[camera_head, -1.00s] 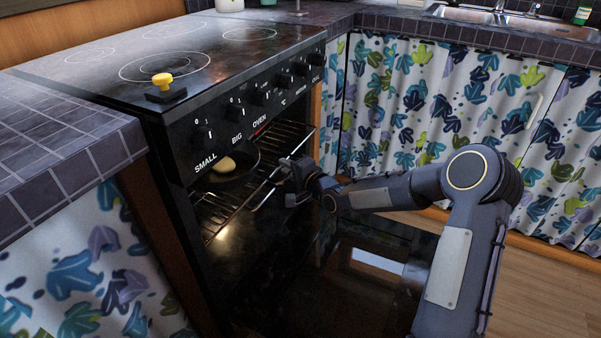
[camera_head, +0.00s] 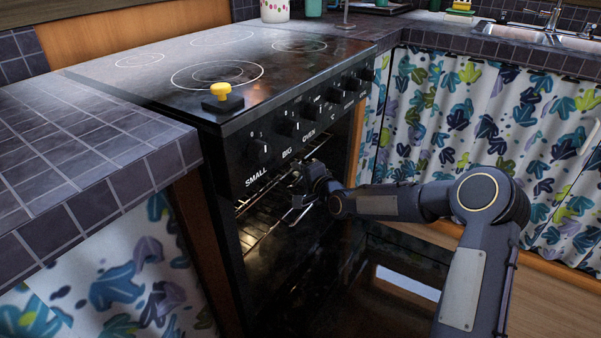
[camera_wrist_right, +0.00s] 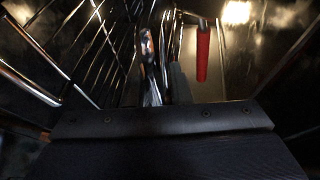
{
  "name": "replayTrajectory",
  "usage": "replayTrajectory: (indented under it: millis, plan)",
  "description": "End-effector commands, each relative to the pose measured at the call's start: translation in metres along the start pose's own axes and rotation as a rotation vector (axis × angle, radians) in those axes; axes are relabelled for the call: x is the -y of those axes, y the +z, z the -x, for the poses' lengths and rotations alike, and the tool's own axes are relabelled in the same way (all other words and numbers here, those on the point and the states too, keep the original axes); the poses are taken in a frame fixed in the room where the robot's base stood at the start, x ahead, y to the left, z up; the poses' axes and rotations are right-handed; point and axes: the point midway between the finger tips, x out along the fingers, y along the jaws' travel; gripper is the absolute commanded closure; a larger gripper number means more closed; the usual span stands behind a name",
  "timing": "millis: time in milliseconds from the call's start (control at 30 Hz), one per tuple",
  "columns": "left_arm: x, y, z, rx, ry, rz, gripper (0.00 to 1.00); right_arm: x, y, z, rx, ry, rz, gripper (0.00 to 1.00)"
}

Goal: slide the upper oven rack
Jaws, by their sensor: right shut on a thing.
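The black oven (camera_head: 230,270) stands open below its control panel, with the door (camera_head: 340,305) folded down. A wire rack (camera_head: 262,228) shows in the upper part of the opening, below the panel. My right gripper (camera_head: 302,186) is at the rack's front edge, close under the panel, and is shut on the rack. In the right wrist view the fingers (camera_wrist_right: 160,70) point into the oven, with rack wires (camera_wrist_right: 85,40) to their left. The rack's far part is hidden behind the panel and in shadow. My left gripper is not in view.
A yellow-knobbed black object (camera_head: 221,97) sits on the stove top's front edge. A tiled counter (camera_head: 90,165) borders the oven at left. Patterned curtains (camera_head: 480,130) hang at right. A red cylindrical thing (camera_wrist_right: 202,52) shows in the right wrist view.

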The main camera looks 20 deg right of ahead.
Motion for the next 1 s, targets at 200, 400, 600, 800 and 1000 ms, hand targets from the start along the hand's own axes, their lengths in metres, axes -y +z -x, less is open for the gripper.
replayTrajectory:
  millis: [200, 400, 600, 800, 1000]
  plan:
    - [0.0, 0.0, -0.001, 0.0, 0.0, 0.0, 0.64, -0.008, 0.002, -0.001, 0.006, 0.017, -0.004, 0.66]
    - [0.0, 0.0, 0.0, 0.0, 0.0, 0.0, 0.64, -0.004, 0.002, -0.001, 0.005, 0.011, -0.002, 0.66]
    - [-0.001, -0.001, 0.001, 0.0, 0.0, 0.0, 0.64, -0.002, 0.001, 0.003, 0.003, 0.007, -0.002, 0.66]
    - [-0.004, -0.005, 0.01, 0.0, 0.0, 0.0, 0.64, 0.0, 0.0, 0.031, 0.002, 0.009, -0.003, 0.66]
    - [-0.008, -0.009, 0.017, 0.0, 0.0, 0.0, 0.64, -0.001, 0.001, 0.063, 0.004, 0.011, -0.002, 0.66]
